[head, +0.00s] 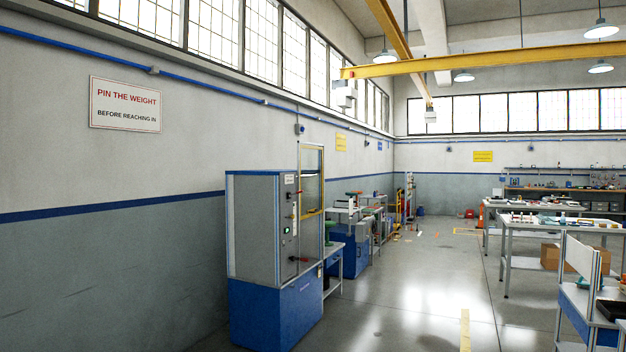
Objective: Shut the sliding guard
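A grey and blue machine cabinet (268,235) stands against the left wall, some distance ahead. On its right side is a tall yellow-framed guard with a clear pane (312,181), seen at a steep angle. The pane sits high, with its upper edge above the cabinet top; the lower part of the front below it looks open, though the angle makes this hard to tell. A panel with a lit green button (287,231) and red parts is on the cabinet's front edge. Neither of my grippers is in view.
A sign (125,104) about pinning the weight hangs on the left wall. A workbench (342,250) stands just beyond the cabinet. Tables (540,228) and a blue bench (578,300) stand at the right. The grey floor (420,290) between is mostly clear.

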